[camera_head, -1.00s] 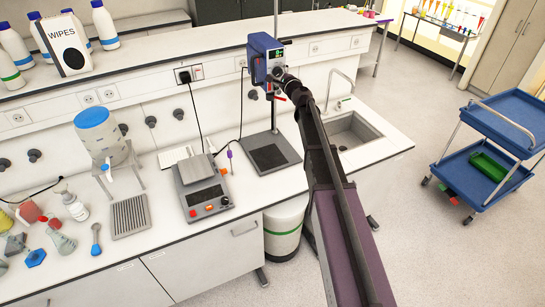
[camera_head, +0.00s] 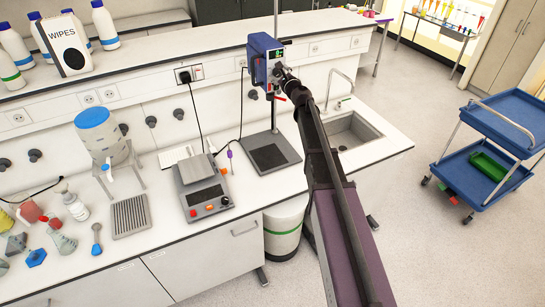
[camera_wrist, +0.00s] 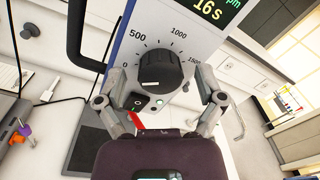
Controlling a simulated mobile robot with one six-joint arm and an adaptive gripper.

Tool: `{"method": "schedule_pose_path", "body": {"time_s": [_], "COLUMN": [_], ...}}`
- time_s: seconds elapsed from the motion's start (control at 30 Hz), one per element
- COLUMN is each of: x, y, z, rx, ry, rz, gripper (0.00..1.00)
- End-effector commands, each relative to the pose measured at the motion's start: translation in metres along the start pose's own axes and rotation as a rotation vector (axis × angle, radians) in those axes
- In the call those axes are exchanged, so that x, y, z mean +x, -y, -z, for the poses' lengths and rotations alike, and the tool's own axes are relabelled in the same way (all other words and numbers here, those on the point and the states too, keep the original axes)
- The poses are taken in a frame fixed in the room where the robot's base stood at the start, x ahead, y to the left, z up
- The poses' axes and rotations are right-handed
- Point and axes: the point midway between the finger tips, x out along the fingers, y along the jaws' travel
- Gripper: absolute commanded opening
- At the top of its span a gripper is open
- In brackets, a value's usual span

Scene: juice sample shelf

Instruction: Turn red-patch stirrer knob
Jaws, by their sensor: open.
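The blue overhead stirrer (camera_head: 259,54) is mounted on a stand on the bench. In the wrist view its black knob (camera_wrist: 160,70) sits on a white panel with a scale marked 0, 500, 1000 and 1500. A pale mark shows at the knob's lower edge. A red patch (camera_wrist: 136,121) shows below left of the knob, partly behind my gripper. My gripper (camera_wrist: 160,76) is open, with one finger on each side of the knob. I cannot tell whether the fingers touch it.
A black switch (camera_wrist: 138,102) is close below the knob. A dark handle (camera_wrist: 73,35) is at the stirrer's left. A hotplate (camera_head: 205,190) stands left of the stirrer's stand base (camera_head: 270,153). The sink (camera_head: 350,131) is to the right.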

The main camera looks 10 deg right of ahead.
Motion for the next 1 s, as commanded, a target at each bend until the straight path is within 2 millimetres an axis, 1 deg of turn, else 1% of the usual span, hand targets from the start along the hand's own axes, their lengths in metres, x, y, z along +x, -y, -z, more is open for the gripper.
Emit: {"method": "schedule_pose_path", "body": {"time_s": [0.47,0.5,0.6,1.0], "x": [0.0,-0.009,-0.025,-0.081], "y": [0.0,0.0,0.0,0.0], "z": [0.0,-0.001,-0.001,-0.001], "rx": [0.28,0.282,0.279,0.277], "ry": [-0.011,-0.011,-0.011,-0.011], "rz": [-0.003,-0.002,-0.002,-0.002], "gripper": [0.88,0.88,0.88,0.88]}}
